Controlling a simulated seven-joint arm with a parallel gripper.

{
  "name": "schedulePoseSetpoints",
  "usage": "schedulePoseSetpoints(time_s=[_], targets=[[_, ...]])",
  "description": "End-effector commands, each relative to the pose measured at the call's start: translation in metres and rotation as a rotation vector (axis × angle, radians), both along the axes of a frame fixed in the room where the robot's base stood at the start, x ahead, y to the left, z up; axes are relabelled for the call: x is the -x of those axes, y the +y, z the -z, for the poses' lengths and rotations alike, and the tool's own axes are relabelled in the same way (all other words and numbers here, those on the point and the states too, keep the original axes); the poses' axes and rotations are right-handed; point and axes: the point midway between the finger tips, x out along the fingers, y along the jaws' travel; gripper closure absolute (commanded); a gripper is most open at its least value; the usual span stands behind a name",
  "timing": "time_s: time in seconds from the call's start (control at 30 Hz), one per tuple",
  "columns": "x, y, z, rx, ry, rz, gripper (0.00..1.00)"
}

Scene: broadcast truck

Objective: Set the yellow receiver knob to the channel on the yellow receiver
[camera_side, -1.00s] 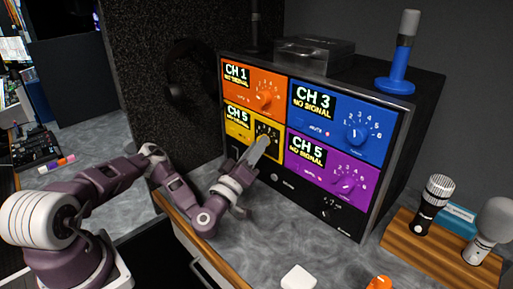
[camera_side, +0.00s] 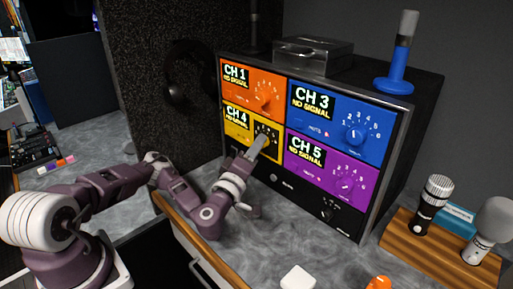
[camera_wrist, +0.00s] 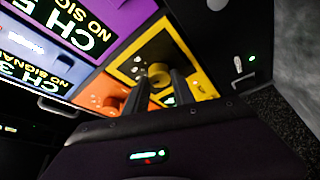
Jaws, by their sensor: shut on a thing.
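The yellow receiver (camera_side: 236,131) is the lower left panel of the rack, and its display reads CH 4 with small text below that I cannot read. Its round yellow knob (camera_wrist: 159,74) sits on a dark dial plate; in the side view my fingers mostly cover it. My gripper (camera_side: 261,143) reaches it from the front and below, shut on the knob. In the wrist view the two dark fingers of my gripper (camera_wrist: 163,85) come up to the knob, one on each side. The numbers on the dial are too small to read surely.
Orange (camera_side: 252,88), blue (camera_side: 338,122) and purple (camera_side: 322,165) receivers with their own knobs adjoin the yellow one. A blue-based microphone (camera_side: 398,70) and a clear box (camera_side: 314,53) stand on the rack. A wooden stand (camera_side: 440,255) with microphones is at right.

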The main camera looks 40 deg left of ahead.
Motion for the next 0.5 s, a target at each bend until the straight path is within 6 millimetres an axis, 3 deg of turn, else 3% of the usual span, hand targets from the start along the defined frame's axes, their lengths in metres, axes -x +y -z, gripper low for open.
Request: schedulePoseSetpoints(time_s=[0.2, 0.23, 0.3, 0.5], targets=[[-0.0002, 0.0008, -0.0008, -0.001, -0.003, -0.002, 1.0], [-0.0002, 0.0007, -0.0008, -0.001, -0.003, -0.002, 0.64], [-0.0002, 0.0007, -0.0008, 0.0, -0.002, -0.002, 0.5], [-0.0001, 0.0003, -0.0004, -0.001, -0.001, -0.001, 0.48]])
